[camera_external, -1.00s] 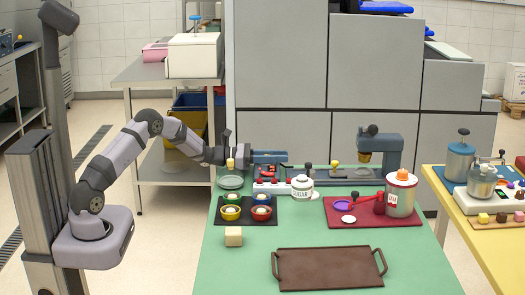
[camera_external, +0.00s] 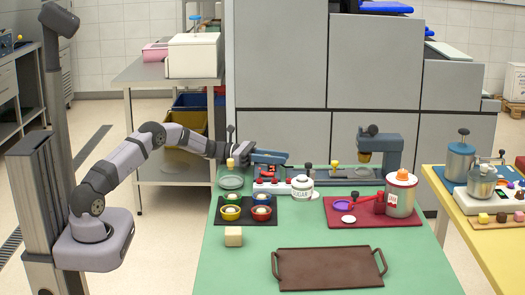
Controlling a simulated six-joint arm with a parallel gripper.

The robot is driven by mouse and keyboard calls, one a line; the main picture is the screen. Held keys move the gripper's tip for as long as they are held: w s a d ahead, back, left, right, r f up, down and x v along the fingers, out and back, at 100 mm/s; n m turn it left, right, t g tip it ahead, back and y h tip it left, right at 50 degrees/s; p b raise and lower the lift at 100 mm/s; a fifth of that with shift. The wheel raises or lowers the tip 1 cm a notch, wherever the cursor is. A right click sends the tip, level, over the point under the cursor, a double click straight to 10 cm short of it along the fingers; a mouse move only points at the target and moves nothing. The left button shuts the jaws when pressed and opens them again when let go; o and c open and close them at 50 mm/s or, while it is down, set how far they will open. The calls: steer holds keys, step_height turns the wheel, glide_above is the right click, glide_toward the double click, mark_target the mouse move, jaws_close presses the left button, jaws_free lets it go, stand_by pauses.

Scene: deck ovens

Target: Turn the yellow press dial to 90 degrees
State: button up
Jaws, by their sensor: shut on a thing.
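My gripper (camera_external: 278,158) is at the back left of the green table, with blue-grey fingers pointing right and rolled to a slant. It is shut at the press controls; what it grips looks to be the dial, but the fingers hide it, and its angle cannot be read. A grey-blue press (camera_external: 392,146) with a black top knob stands to the right, apart from my gripper. A small upright yellow knob (camera_external: 335,163) stands between the press and my gripper, clear of the fingers. A yellow piece (camera_external: 231,163) shows below my wrist.
A white box with red knobs (camera_external: 271,187) and a sugar jar (camera_external: 302,188) stand just in front of my gripper. Several bowls sit on a dark mat (camera_external: 232,219). A red mat (camera_external: 336,218) holds a canister. A brown tray (camera_external: 330,268) lies at the front.

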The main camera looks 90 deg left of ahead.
steer(key=o, duration=1)
steer(key=shift+o, duration=0.2)
steer(key=shift+b+v, duration=0.35)
steer(key=shift+v, duration=3.35)
